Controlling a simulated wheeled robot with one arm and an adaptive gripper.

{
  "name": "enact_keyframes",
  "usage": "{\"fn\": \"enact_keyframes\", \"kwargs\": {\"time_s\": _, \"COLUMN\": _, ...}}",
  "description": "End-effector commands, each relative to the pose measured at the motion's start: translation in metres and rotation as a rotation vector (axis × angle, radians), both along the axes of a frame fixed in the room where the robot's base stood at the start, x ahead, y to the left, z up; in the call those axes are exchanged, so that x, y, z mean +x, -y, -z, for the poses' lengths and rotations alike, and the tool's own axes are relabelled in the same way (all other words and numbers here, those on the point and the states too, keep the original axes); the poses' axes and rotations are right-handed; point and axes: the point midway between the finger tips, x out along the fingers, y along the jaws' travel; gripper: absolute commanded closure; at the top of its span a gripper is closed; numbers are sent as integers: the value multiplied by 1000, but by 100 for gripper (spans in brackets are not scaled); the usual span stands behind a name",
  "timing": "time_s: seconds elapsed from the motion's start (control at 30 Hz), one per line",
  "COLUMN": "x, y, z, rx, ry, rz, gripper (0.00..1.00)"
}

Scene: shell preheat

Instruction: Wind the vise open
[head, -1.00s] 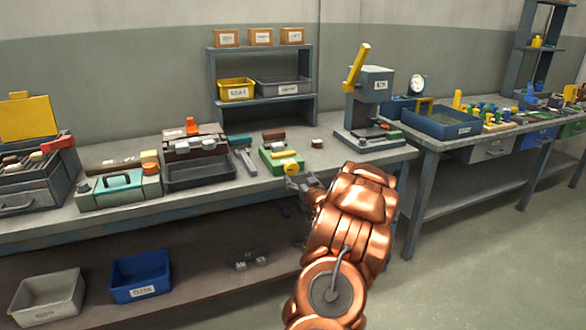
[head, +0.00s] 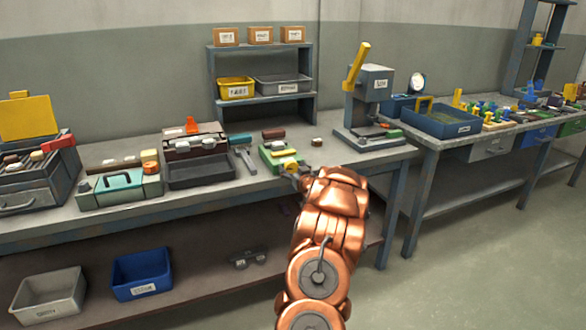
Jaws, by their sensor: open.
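The vise (head: 277,157) is a small green block with yellow and reddish parts, on the front part of the workbench, right of the middle. My copper arm reaches up from the bottom of the head view to the vise's front right. My gripper (head: 297,174) is small in the picture, at the vise's near right end, and is open. My arm hides part of it. Whether its fingers touch the vise or go around its handle cannot be told. How wide the vise jaws stand is too small to tell.
An open dark toolbox (head: 200,170) and a grey hammer-like tool (head: 242,147) lie left of the vise. A press with a yellow lever (head: 372,85) stands to the right. A small brown block (head: 316,142) sits behind my gripper. Bins (head: 141,277) stand on the lower shelf.

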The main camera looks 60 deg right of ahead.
Motion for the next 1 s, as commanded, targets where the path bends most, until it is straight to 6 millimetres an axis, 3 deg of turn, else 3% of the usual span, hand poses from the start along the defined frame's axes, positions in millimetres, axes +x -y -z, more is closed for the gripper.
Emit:
{"fn": "enact_keyframes", "kwargs": {"time_s": 0.33, "x": 1, "y": 1, "z": 0, "rx": 1, "ry": 0, "rz": 1, "gripper": 20}}
{"fn": "enact_keyframes", "kwargs": {"time_s": 0.9, "x": 1, "y": 2, "z": 0, "rx": 1, "ry": 0, "rz": 2, "gripper": 79}}
{"fn": "enact_keyframes", "kwargs": {"time_s": 1.0, "x": 1, "y": 1, "z": 1, "rx": -7, "ry": -6, "rz": 2, "gripper": 79}}
